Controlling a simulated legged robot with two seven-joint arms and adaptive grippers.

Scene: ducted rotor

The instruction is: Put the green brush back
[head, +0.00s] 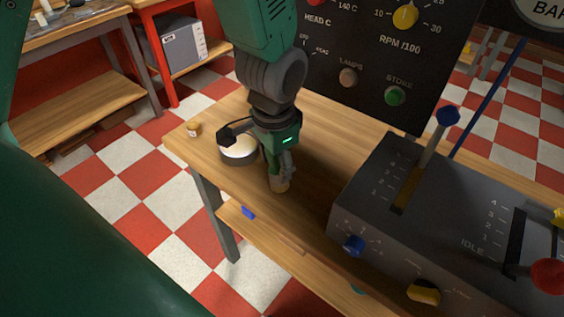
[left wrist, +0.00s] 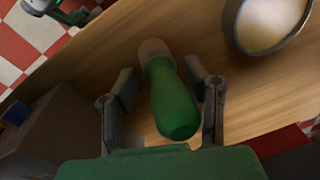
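The green brush (left wrist: 170,98) stands on the wooden bench between the fingers of my left gripper (left wrist: 160,85). Its green handle points toward the wrist camera and its pale tan end is at the bench side. In the head view that tan end (head: 279,185) shows below my left gripper (head: 283,170), which points down and hides most of the brush. The fingers are apart on either side of the handle, with a visible gap on the left; contact on the right is unclear. My right gripper is not in view.
A dark round dish with cream contents (head: 239,150) sits close beside the gripper. A small tan jar (head: 194,129) stands at the bench corner. A grey lever console (head: 450,225) is to the right, and a dark panel (head: 370,60) stands behind. A blue item (head: 248,212) lies on the lower shelf.

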